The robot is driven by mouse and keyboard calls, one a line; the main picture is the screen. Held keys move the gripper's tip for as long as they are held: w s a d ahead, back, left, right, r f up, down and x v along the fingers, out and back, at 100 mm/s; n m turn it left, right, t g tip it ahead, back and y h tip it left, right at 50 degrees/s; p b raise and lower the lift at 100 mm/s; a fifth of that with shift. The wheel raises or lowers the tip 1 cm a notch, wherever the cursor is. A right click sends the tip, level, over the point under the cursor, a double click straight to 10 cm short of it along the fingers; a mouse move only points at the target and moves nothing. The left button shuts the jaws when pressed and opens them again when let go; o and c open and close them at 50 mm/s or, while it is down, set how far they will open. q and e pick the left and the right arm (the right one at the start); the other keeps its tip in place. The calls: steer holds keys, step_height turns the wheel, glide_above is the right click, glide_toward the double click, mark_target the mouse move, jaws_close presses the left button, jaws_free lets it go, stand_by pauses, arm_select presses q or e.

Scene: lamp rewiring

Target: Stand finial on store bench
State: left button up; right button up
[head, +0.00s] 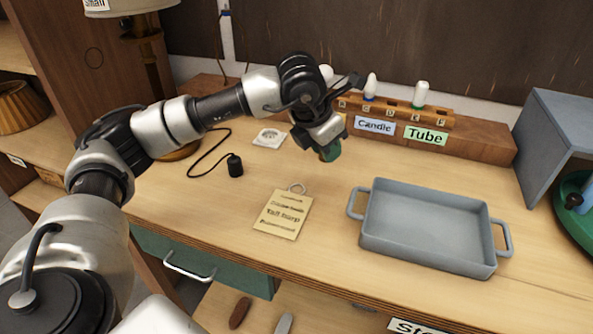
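The wooden bench (340,215) fills the middle of the head view, and a partly cut-off label starting "Sto" (415,326) shows at its lower front. My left arm reaches in from the left, and its gripper (326,145) points down over the back middle of the bench. A small green and brownish piece (329,153) shows at the gripper's lower end; I cannot tell whether it is the finial. The fingers are mostly hidden, so their grip on it is unclear. No other finial is recognisable. My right gripper is out of view.
A grey tray (425,258) stands front right. A paper tag (284,214) lies in front of the gripper. A wooden bulb rack (398,110) lines the back. Bare wood separates tag and tray.

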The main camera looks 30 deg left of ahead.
arm_select(q)
steer(key=w+a+n+y+b, duration=0.2)
steer(key=n, duration=0.3)
steer(key=n+p, duration=0.1)
steer(key=p, duration=0.1)
glide_above(298, 157)
steer(key=s, duration=0.1)
steer(key=f, duration=0.6)
steer(key=shift+s+d+f, duration=0.15)
steer(key=shift+d+f, duration=0.05)
steer(key=shift+d, duration=0.05)
steer(key=shift+a+f, duration=0.15)
step_height(298, 157, down, 4)
steer(key=shift+r, duration=0.1)
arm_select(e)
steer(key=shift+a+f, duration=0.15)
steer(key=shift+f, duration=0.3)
